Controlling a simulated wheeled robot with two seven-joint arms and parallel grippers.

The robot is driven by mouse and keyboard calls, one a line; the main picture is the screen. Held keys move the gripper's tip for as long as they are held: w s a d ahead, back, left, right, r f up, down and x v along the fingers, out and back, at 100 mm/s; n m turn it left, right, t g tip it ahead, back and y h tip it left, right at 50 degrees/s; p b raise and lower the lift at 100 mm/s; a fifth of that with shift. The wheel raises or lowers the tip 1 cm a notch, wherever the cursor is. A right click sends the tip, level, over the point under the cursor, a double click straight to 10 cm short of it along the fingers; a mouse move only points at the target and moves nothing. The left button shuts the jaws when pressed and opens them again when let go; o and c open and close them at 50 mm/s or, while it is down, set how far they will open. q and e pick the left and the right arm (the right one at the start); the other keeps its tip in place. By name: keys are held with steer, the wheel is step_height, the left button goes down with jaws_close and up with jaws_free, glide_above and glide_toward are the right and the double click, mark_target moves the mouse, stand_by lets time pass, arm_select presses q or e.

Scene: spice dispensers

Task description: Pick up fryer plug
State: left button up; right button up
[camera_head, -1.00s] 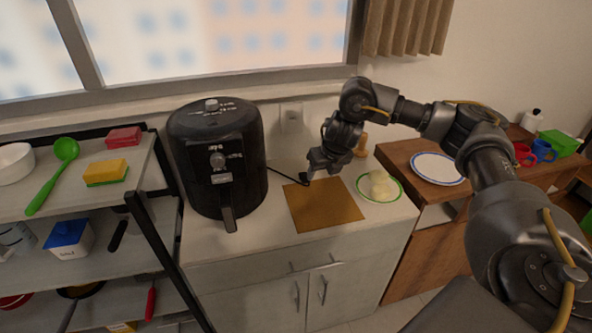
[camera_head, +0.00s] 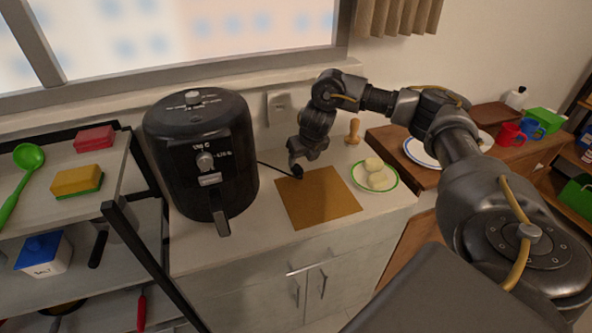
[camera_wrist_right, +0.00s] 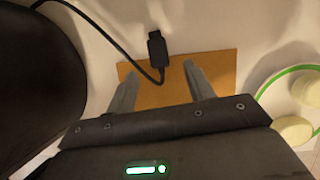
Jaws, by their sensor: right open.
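The black fryer plug (camera_wrist_right: 157,48) lies on the white counter just beyond the far edge of the brown board, with its black cord running off toward the air fryer. In the head view the plug (camera_head: 297,175) is a small dark shape under my right gripper (camera_head: 296,163). The black air fryer (camera_head: 202,160) stands to the left. In the right wrist view my right gripper (camera_wrist_right: 158,80) is open and empty, its fingers above the board. The plug is ahead of and roughly between the fingertips, apart from them. My left gripper is not in view.
The brown board (camera_head: 318,200) lies on the counter. A green-rimmed plate (camera_head: 388,184) with pale round food is to its right, and a wooden pestle-like piece (camera_head: 353,132) stands behind. A wall socket (camera_head: 279,103) is behind the counter. A shelf (camera_head: 112,168) stands left.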

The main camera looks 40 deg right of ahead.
mark_target(299, 169)
steer(key=shift+s+f, duration=0.1)
steer(key=shift+f, duration=0.1)
steer(key=x, duration=0.2)
steer(key=p+x, duration=0.1)
steer(key=x, duration=0.2)
steer(key=shift+s+a, duration=0.15)
steer(key=shift+s, duration=0.1)
steer(key=c, duration=1)
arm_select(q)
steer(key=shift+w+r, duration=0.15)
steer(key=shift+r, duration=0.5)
arm_select(e)
steer(key=shift+c, duration=0.4)
